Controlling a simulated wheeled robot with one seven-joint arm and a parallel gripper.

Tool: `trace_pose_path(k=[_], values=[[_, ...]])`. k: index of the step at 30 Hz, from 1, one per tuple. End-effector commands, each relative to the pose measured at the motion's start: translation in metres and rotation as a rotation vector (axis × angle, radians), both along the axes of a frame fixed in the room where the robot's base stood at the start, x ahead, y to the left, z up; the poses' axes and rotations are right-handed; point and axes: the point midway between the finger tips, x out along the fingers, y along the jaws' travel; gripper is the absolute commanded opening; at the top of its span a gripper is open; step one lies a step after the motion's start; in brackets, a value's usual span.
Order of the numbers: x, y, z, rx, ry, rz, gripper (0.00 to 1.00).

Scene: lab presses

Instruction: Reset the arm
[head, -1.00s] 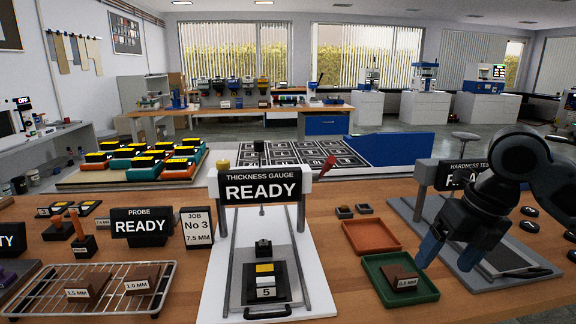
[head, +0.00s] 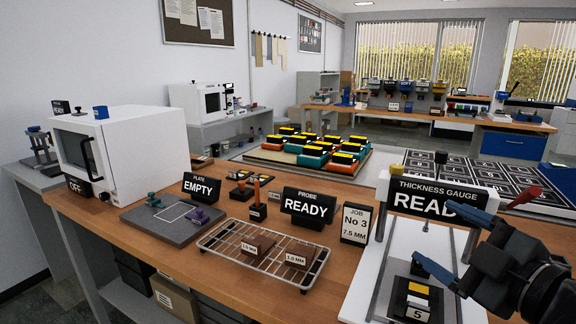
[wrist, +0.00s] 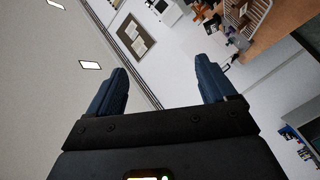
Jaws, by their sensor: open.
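My gripper (head: 447,245) is at the right of the head view, in front of the thickness gauge (head: 432,203). Its two blue fingers are spread apart with nothing between them. In the wrist view my gripper (wrist: 165,88) is also open and empty, facing the ceiling and far wall. The gauge's sign is partly covered by a finger. A block labelled 5 (head: 418,311) sits on the gauge bed below my gripper.
A wire rack (head: 228,253) with two brown blocks stands at front centre. The PROBE sign (head: 307,206), JOB card (head: 355,223), grey plate (head: 165,222) and white oven (head: 122,152) stand further left. A tray of orange and green holders (head: 275,157) lies behind.

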Motion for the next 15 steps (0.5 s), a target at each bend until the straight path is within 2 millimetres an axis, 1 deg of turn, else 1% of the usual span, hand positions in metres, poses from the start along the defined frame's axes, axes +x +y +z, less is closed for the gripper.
trace_pose_path(k=[1, 5, 8, 11, 14, 15], values=[[-0.004, 0.012, -0.007, 0.095, 0.004, -0.025, 0.84], [-0.017, 0.029, -0.026, 0.312, 0.017, -0.110, 0.84], [-0.033, 0.041, -0.046, 0.461, 0.040, -0.176, 0.84], [-0.055, 0.051, -0.069, 0.591, 0.068, -0.241, 0.84], [-0.082, 0.061, -0.093, 0.699, 0.101, -0.305, 0.84], [-0.094, 0.064, -0.103, 0.736, 0.115, -0.331, 0.84]])
